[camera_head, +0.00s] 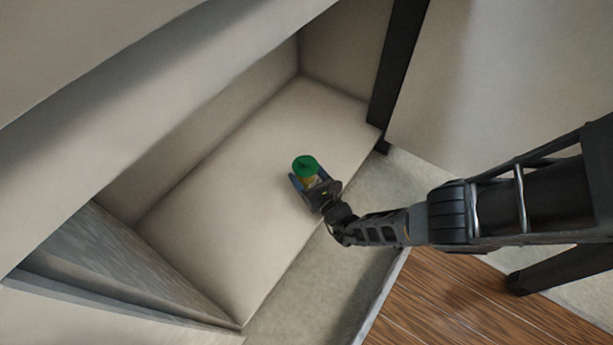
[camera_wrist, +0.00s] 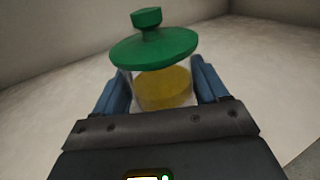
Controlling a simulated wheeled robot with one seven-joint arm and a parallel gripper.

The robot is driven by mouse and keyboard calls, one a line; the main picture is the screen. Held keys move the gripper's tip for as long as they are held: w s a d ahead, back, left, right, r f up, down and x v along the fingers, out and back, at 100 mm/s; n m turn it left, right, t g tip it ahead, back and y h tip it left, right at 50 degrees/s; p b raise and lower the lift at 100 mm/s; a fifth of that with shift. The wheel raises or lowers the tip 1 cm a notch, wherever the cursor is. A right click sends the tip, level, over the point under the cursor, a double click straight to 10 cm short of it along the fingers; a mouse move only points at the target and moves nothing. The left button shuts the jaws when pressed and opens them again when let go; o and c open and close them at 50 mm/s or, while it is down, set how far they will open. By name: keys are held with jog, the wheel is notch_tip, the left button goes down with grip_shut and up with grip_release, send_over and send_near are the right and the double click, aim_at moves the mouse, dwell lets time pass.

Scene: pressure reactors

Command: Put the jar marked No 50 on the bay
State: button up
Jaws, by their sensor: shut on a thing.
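A clear jar with a green lid and yellow contents (camera_wrist: 165,90) is between the blue fingers of my gripper (camera_wrist: 160,92) in the wrist view. The gripper is shut on it, and the jar looks upright or nearly so. In the head view the jar's green lid (camera_head: 305,166) shows over the pale floor of a recessed bay (camera_head: 225,195), with my gripper (camera_head: 307,181) around its body. I cannot tell whether the jar touches the bay floor. No number mark is readable on the jar.
Pale walls close the bay at the back, and a grey panel (camera_head: 110,260) stands at its left end. A dark post (camera_head: 398,65) stands at the right end. The bay floor around the jar is clear. Brown wooden flooring (camera_head: 470,300) lies in front.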

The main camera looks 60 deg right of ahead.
jog(key=o, duration=1.3)
jog(key=p+v, duration=0.4)
jog(key=v, duration=0.8)
